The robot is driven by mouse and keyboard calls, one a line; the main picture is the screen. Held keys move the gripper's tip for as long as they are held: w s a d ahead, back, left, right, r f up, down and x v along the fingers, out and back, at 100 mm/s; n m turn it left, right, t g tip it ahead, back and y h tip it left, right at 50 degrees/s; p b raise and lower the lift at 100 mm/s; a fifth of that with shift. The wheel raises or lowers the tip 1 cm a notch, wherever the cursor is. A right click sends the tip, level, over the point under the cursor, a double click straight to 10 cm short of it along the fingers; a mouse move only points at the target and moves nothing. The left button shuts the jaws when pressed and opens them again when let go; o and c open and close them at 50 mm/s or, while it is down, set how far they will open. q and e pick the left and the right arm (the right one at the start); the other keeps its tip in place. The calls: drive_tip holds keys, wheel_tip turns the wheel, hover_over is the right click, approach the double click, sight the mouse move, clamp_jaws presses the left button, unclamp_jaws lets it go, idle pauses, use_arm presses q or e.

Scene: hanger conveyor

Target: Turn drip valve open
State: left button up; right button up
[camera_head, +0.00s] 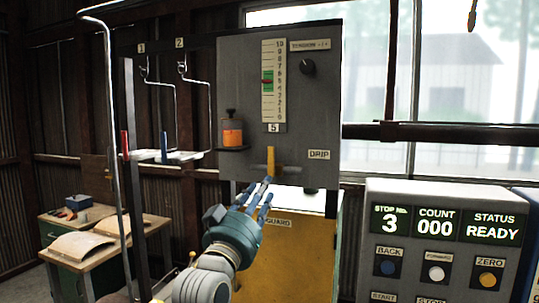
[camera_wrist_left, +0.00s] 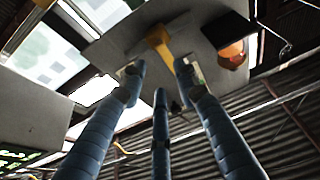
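The drip valve's yellow lever (camera_head: 271,160) stands upright on the lower part of the grey panel (camera_head: 240,90), left of the DRIP label (camera_head: 319,154). My left gripper (camera_head: 258,190) is just below the lever, blue fingers pointing up toward the panel. In the left wrist view the lever (camera_wrist_left: 160,40) shows beyond the spread fingertips (camera_wrist_left: 158,78), with nothing between them. The fingers look apart from the lever, though the exact gap is hard to judge. My right gripper is in neither view.
An orange bottle (camera_head: 232,132) stands on a small black shelf left of the lever. A tension knob (camera_head: 307,66) sits higher on the panel. A yellow guard (camera_head: 290,255) is below, a control console (camera_head: 440,240) at right, and wire hangers (camera_head: 182,70) at left.

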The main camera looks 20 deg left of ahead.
sight(272, 156)
use_arm(q)
drive_tip(key=w+r+p, duration=0.2)
drive_tip(key=w+r, duration=0.1)
drive_tip(key=w, duration=0.1)
drive_tip(key=w+r+p, duration=0.2)
drive_tip(key=w+r, duration=0.1)
drive_tip(key=shift+w+r+p, duration=0.35)
drive_tip(key=shift+w+p, duration=0.05)
drive_tip(key=shift+w+r, duration=0.1)
drive_tip(key=shift+w, duration=0.35)
clamp_jaws()
